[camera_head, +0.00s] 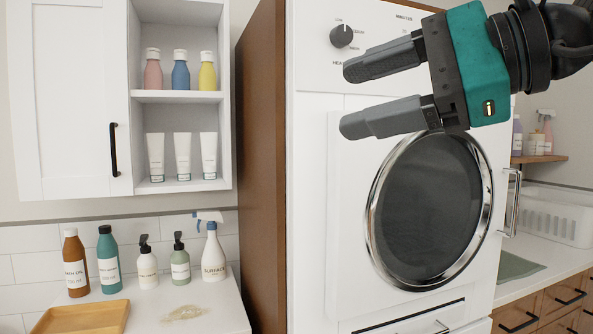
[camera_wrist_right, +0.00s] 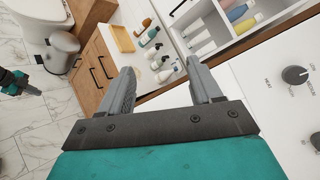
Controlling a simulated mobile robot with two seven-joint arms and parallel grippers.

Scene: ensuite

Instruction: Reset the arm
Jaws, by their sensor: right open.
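My right gripper (camera_head: 348,98) comes in from the upper right of the head view. It is open, with two grey fingers spread apart and nothing between them. It is in front of the white machine's upper front, just below the dark knob and above the round door. In the right wrist view the same open fingers (camera_wrist_right: 162,80) show with an empty gap. A teal and black gripper part of mine (camera_wrist_right: 20,84), likely the left one, shows at the left edge of the wrist view; its jaws are too small to read.
The white machine (camera_head: 315,215) with a round dark door (camera_head: 430,208) stands close behind the gripper. An open-shelf cabinet (camera_head: 180,97) holds tubes and bottles. Below it, several bottles and a wooden tray (camera_head: 85,318) stand on a counter. A white basket (camera_head: 556,213) is at the right.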

